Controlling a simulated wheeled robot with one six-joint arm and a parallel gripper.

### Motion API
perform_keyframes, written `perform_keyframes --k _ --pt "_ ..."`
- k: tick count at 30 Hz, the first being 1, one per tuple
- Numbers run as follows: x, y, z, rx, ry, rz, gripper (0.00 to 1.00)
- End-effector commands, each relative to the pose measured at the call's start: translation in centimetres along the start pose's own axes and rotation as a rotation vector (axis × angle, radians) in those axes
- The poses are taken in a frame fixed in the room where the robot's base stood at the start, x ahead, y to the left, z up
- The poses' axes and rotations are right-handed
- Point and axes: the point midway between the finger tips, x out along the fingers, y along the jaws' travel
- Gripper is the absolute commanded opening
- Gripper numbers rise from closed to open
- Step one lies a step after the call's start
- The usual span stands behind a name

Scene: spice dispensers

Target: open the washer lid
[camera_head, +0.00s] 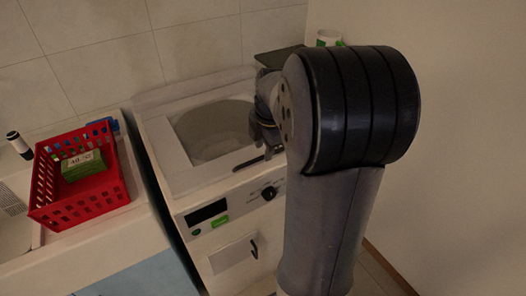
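The white washer (163,160) stands in the middle of the view, against the tiled wall. Its top has a square white frame around a grey area (210,128) with a round drum shape. I cannot tell for sure whether this is a see-through lid lying shut or an opening. A dark handle-like strip (248,163) lies at the front edge of the top. My gripper (262,148) is over the right part of the top, close to that strip, pointing down. My own arm hides much of it, so its finger opening and any contact are unclear.
A red basket (95,198) with a green-labelled pack (83,165) stands on the counter at left. A dark flat panel (278,57) and a green-and-white container (328,38) are behind my arm. A wall closes off the right.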

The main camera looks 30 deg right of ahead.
Motion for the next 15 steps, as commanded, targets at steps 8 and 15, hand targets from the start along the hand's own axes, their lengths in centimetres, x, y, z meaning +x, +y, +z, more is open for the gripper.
perform_keyframes --k 8,15 --pt "2.3 0.0 0.0 0.000 0.000 0.000 0.34" --pt "2.4 0.0 0.0 0.000 0.000 0.000 0.34"
